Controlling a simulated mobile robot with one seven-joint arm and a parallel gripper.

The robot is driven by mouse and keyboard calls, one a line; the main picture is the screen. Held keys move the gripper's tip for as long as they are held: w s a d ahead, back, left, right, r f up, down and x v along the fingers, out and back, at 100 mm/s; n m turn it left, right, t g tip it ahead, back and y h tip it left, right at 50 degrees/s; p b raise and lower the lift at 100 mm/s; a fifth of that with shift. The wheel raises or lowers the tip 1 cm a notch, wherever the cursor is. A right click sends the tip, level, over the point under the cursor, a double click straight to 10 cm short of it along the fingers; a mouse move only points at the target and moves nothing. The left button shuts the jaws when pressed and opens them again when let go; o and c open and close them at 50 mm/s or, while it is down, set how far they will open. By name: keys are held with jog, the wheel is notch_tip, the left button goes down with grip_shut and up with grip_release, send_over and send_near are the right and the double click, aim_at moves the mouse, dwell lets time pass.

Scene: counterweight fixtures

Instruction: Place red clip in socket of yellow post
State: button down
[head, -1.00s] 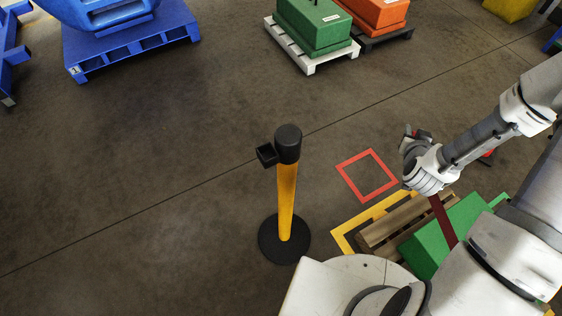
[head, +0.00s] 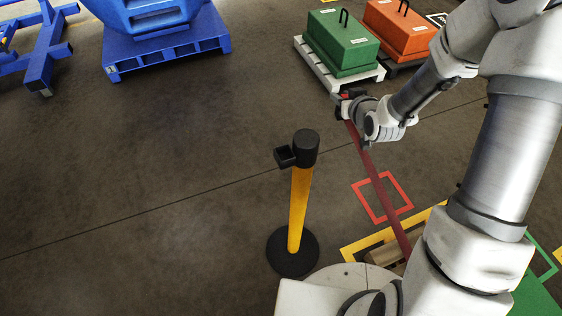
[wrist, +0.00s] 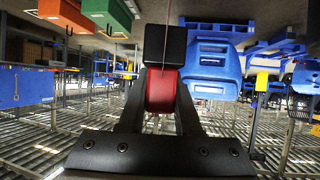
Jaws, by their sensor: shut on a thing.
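The yellow post (head: 300,212) stands upright on a round black base. It has a black cap, and a small black socket (head: 284,157) juts from the cap's left side. My gripper (head: 349,104) is to the right of the cap and higher in the picture, apart from the post. It is shut on the red clip (wrist: 160,92), which shows between the fingers in the wrist view with a black block at its far end. A dark red strap (head: 382,190) runs from the clip down to the lower right. In the head view the clip is small and partly hidden.
A blue pallet with a blue load (head: 165,55) stands at the upper left. Green (head: 342,45) and orange (head: 398,30) weights sit on pallets at the top right. A red floor square (head: 362,200) lies right of the post. The floor left of the post is clear.

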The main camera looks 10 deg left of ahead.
jog(key=a+r+n+g+y+b, duration=0.1)
jog(key=a+r+n+g+y, duration=0.3)
jog(key=a, duration=0.5)
jog(key=n+g+y+b, duration=0.2)
jog(key=n+g+b, duration=0.5)
jog(key=n+g, duration=0.8)
send_over(276, 154)
notch_tip(276, 154, down, 5)
jog(key=n+t, duration=0.1)
jog(key=f, duration=0.3)
jog(key=shift+s+f, duration=0.15)
jog(key=shift+s, duration=0.25)
jog(key=shift+s+f, duration=0.15)
jog(key=shift+f, duration=0.05)
jog(key=c, duration=0.6)
grip_release()
jog(key=shift+d+f, duration=0.1)
jog(key=p+v, duration=0.1)
jog(key=v, duration=0.5)
jog(key=p+v, duration=0.1)
jog(key=v, duration=0.5)
jog(key=shift+w, duration=0.25)
jog(key=shift+w+a+r, duration=0.1)
jog(key=shift+a+r, duration=0.1)
jog(key=shift+r, duration=0.05)
